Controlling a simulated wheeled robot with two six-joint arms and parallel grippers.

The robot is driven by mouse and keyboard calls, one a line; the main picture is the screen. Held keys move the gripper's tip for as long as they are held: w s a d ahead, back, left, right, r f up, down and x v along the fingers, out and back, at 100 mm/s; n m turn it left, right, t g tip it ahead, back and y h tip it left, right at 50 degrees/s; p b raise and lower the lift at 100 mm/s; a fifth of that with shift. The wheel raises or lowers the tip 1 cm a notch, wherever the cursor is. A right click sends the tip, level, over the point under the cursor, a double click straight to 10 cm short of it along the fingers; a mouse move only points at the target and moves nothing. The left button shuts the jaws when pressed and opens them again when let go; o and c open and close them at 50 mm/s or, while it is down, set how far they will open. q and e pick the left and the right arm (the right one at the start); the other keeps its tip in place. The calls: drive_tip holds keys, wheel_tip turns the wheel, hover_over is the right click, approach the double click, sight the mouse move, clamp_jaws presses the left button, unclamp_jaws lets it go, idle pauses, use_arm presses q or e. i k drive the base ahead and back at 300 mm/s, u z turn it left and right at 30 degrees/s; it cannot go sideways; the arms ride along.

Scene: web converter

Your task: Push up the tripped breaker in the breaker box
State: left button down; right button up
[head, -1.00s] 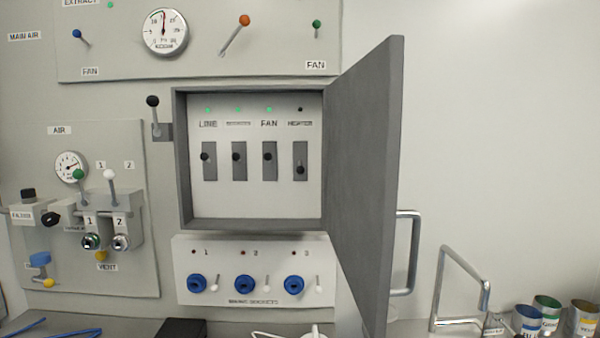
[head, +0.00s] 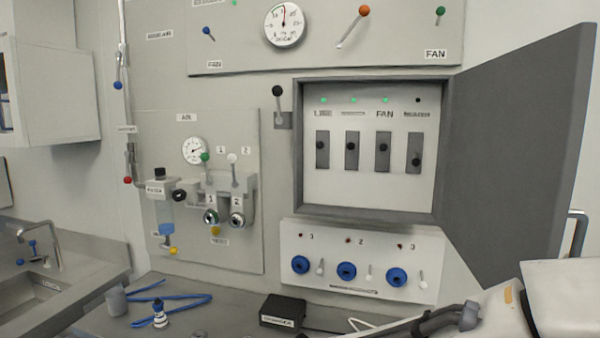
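The breaker box (head: 299,150) is on the wall right of centre, with its grey door (head: 515,150) swung open to the right. Inside are several breakers in dark slots. The heater breaker (head: 415,161) at the far right has its black knob low and the lamp above it is dark. The line breaker (head: 322,147), the second breaker (head: 351,148) and the fan breaker (head: 382,149) have their knobs higher, with green lamps lit above. Part of my arm shows at the bottom right. Neither gripper's fingertips are in view.
Below the box is a panel with blue sockets (head: 346,271) and small white levers. A black lever (head: 278,94) stands left of the box. A black box (head: 284,310) and a blue cord (head: 170,303) lie on the counter. The open door blocks the right side.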

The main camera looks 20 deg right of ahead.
sight(415, 162)
drive_tip(key=u, duration=1.05)
drive_tip(key=i, duration=1.1)
drive_tip(key=z, duration=2.7)
